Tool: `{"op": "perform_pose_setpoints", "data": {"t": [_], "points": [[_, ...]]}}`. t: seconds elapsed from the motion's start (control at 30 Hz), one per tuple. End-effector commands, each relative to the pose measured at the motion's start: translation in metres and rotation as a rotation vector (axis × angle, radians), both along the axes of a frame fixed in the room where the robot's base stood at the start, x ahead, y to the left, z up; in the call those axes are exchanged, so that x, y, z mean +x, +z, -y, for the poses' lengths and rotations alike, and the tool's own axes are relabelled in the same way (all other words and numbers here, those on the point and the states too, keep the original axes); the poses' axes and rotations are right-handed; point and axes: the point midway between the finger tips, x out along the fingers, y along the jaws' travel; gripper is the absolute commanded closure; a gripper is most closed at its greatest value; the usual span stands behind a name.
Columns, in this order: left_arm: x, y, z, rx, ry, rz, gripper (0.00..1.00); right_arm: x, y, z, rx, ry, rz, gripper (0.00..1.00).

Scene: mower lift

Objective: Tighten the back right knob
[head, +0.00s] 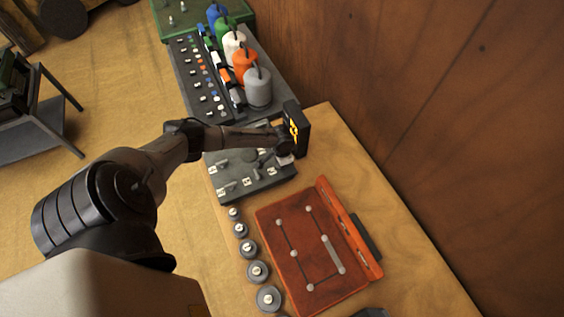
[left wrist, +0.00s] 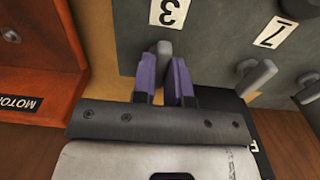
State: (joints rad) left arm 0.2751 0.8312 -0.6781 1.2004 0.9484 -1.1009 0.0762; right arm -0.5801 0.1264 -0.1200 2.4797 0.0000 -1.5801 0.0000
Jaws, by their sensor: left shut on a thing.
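The grey panel (head: 235,190) lies on the wooden table in the head view, with several small grey lever-like knobs and white number labels on it. My left gripper (head: 284,160) is at the panel's back right corner, and my wrist hides most of that spot. In the left wrist view, the purple fingers of my left gripper (left wrist: 165,80) are shut around a grey knob (left wrist: 164,48) beside the label 3. Another knob (left wrist: 256,77) stands apart to the right, near the label 7. My right gripper is not in view.
An open red case (head: 300,265) and a row of round grey weights (head: 249,249) lie nearer. A wooden wall bounds the right side.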

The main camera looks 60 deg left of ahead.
Motion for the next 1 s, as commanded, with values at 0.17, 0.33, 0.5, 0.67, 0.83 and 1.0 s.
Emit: {"op": "perform_pose_setpoints", "data": {"t": [0.17,0.33,0.5,0.67,0.83,1.0], "points": [[0.0,0.0,0.0,0.0,-0.003,0.001,0.8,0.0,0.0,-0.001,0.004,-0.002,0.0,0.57],[0.0,0.0,0.0,0.0,-0.002,0.001,0.64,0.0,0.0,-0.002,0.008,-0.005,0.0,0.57],[0.0,0.0,0.0,0.0,-0.001,0.001,0.61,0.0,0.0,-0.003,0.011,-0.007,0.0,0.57],[0.0,0.002,0.0,0.0,-0.001,0.001,0.61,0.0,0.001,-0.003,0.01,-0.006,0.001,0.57],[0.001,0.021,-0.001,0.001,-0.002,0.003,0.61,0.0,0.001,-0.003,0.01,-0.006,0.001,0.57],[0.0,0.055,-0.001,0.002,-0.004,0.003,0.61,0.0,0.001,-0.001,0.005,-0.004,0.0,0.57]]}}
